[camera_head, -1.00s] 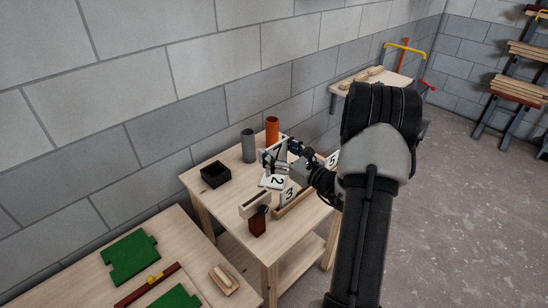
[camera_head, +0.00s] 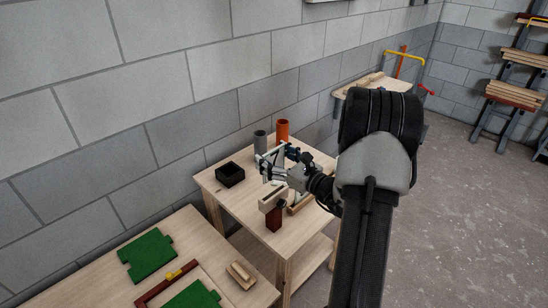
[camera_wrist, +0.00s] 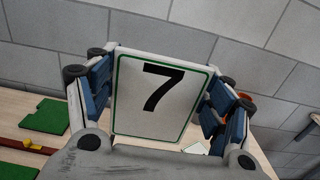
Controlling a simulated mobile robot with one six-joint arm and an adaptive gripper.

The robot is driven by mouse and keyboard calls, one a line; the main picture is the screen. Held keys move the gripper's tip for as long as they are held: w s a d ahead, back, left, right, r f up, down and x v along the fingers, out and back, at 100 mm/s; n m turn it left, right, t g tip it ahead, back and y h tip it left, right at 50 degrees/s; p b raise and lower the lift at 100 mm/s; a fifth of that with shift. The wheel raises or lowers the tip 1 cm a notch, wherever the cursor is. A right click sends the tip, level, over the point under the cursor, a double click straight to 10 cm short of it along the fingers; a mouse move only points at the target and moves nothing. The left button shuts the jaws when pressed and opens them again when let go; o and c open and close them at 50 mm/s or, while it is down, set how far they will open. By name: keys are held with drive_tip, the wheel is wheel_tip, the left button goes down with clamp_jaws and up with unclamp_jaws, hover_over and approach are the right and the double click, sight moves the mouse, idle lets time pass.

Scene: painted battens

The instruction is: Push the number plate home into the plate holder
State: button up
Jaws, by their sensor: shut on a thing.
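The number plate (camera_wrist: 185,105), white with a green border and a black 7, is in the wrist view, upright and slightly tilted. My gripper (camera_head: 272,166) is shut on it, with a blue-padded finger at each side edge. In the head view my gripper is above the small wooden table and the plate is hard to make out. A pale block with a dark slot along its top (camera_head: 271,200), on a dark red post, looks like the plate holder. It stands apart from the plate, just below and in front of my gripper in the picture.
On the small table (camera_head: 238,208) are an open black box (camera_head: 230,175), a grey tube (camera_head: 260,141) and an orange tube (camera_head: 282,131). A wooden rail (camera_head: 300,203) is partly hidden by my arm. A nearer bench (camera_head: 205,240) holds green pieces (camera_head: 147,255).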

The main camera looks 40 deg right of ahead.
drive_tip(key=shift+f+b, duration=2.15)
drive_tip(key=shift+f, duration=0.7)
drive_tip(key=shift+f+b, duration=2.4)
drive_tip(key=shift+f, duration=0.45)
drive_tip(key=o, duration=1.1)
drive_tip(key=shift+r, duration=0.1)
drive_tip(key=s, duration=1.2)
drive_tip(key=shift+d, duration=0.4)
